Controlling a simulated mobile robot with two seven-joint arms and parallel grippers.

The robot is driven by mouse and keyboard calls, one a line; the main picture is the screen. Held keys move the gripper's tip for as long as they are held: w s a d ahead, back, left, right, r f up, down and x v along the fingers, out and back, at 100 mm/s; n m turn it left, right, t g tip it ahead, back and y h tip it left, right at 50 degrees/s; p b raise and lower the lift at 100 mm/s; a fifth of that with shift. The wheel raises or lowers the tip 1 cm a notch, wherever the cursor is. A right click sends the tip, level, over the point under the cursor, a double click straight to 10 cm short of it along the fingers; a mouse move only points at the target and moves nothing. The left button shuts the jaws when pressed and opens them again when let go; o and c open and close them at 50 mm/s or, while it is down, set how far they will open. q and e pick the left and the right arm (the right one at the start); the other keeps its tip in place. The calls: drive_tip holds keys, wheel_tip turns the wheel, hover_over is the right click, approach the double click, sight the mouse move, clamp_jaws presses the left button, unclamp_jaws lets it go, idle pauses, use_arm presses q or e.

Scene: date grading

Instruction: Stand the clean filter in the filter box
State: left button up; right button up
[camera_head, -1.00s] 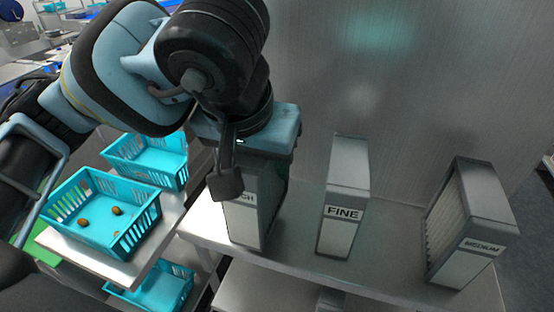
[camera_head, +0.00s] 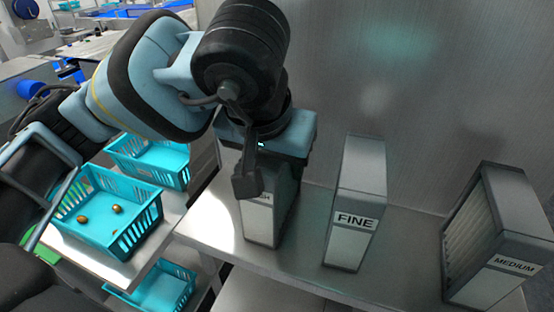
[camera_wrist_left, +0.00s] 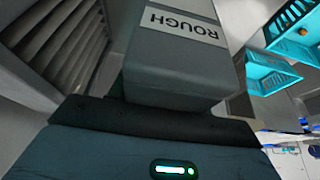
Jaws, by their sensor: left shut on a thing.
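My left gripper (camera_head: 268,158) is shut on the top of the grey filter marked ROUGH (camera_head: 262,220), at the left end of the metal shelf. The filter is upright, and its label reads clearly in the left wrist view (camera_wrist_left: 180,60). I cannot tell whether its base touches the shelf. The FINE filter (camera_head: 350,245) stands just right of it. The MEDIUM filter (camera_head: 485,285) stands further right, its pleated side showing. I cannot tell which filter is clean. No filter box can be made out. My right gripper is not in view.
The metal shelf (camera_head: 310,275) has bare gaps between the filters, with a steel wall (camera_head: 400,80) behind. Left of it are turquoise crates, one with dates in it (camera_head: 140,235), another behind (camera_head: 150,175) and one lower (camera_head: 165,290).

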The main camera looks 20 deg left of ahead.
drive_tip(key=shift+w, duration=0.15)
use_arm(q)
drive_tip(key=shift+f, duration=0.15)
drive_tip(key=o, duration=1.1)
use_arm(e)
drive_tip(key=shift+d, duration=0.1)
use_arm(q)
drive_tip(key=p+v, duration=0.1)
drive_tip(key=v, duration=1)
drive_tip(key=shift+w, duration=0.1)
drive_tip(key=shift+o, duration=0.2)
drive_tip(key=shift+v, duration=0.8)
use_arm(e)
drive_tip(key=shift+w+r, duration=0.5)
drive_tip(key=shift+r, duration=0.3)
